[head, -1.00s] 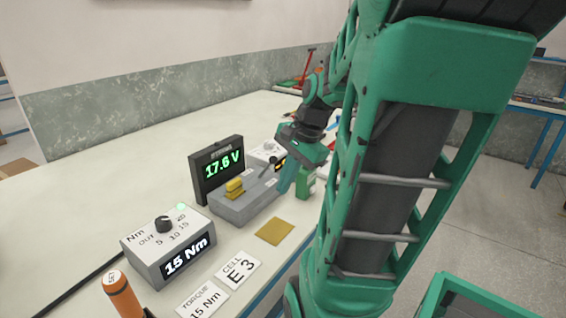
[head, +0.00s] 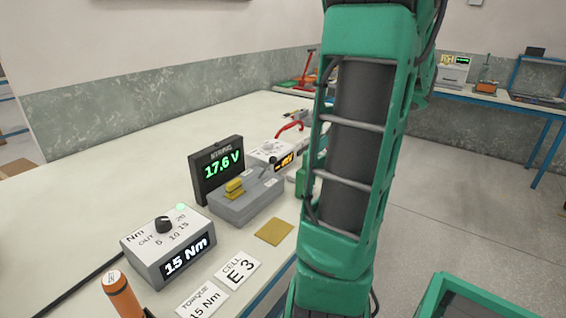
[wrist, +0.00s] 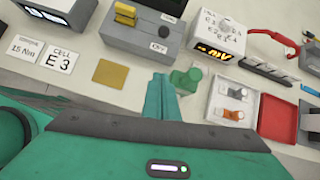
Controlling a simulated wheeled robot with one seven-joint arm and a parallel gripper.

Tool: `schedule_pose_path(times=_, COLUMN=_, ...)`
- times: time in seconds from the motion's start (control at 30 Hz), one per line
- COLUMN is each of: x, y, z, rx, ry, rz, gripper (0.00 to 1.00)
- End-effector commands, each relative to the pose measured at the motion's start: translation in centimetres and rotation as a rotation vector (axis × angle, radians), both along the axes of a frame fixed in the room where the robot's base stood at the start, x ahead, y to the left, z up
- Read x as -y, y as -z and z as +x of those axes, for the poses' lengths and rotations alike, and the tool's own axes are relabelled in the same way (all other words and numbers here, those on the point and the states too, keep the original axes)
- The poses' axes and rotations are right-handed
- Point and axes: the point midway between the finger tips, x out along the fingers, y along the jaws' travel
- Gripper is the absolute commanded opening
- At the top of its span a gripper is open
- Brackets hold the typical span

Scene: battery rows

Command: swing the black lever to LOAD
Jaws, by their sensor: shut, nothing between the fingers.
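The black lever (head: 267,163) stands on the right part of a grey box (head: 240,206) on the table, its knob leaning to the right and back. A yellow block (head: 235,187) sits on the same box. In the head view my arm hides the gripper.
A torque box (head: 168,246) is at left. A yellow pad (head: 274,231) and cards lie in front.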

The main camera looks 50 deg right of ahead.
Motion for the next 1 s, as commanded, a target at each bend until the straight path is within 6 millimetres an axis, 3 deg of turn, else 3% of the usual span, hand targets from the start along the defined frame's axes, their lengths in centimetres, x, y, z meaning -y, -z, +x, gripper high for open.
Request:
schedule_pose_path(times=0.27, x=-0.3, y=1.8, z=1.3, rx=-0.001, ry=-0.002, rz=0.003, gripper=0.00)
schedule_pose_path(times=0.7, x=-1.1, y=8.2, z=6.2, rx=-0.003, ry=-0.004, rz=0.003, gripper=0.00)
schedule_pose_path(times=1.0, x=-1.9, y=6.5, z=9.2, rx=0.000, ry=-0.003, rz=-0.002, gripper=0.00)
